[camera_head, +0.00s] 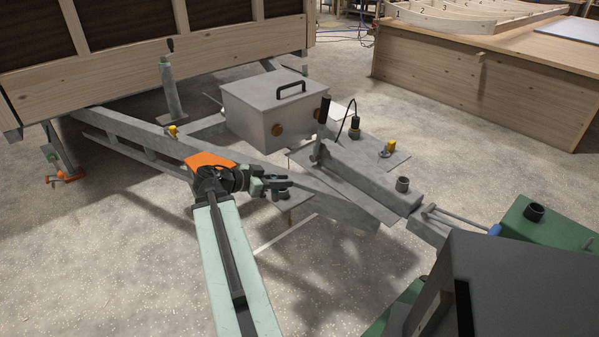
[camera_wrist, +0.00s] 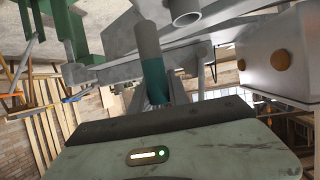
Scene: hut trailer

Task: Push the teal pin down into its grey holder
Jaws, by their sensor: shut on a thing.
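The teal pin (camera_wrist: 154,80) is in the wrist view, in front of my gripper. Its teal part runs straight into a grey cylinder (camera_wrist: 147,40); I cannot tell whether that is the pin's own shank or the holder. My gripper (camera_head: 277,181) is shut over a small plate on the trailer's drawbar. A short dark grey round holder (camera_head: 280,193) stands on that plate, right under the fingertips. In the head view the fingers hide the pin. The wrist view is upside down, and the housing there hides most of the fingers.
A grey box with a black handle (camera_head: 264,110) stands behind my gripper. A wooden bench (camera_head: 480,88) stands far right.

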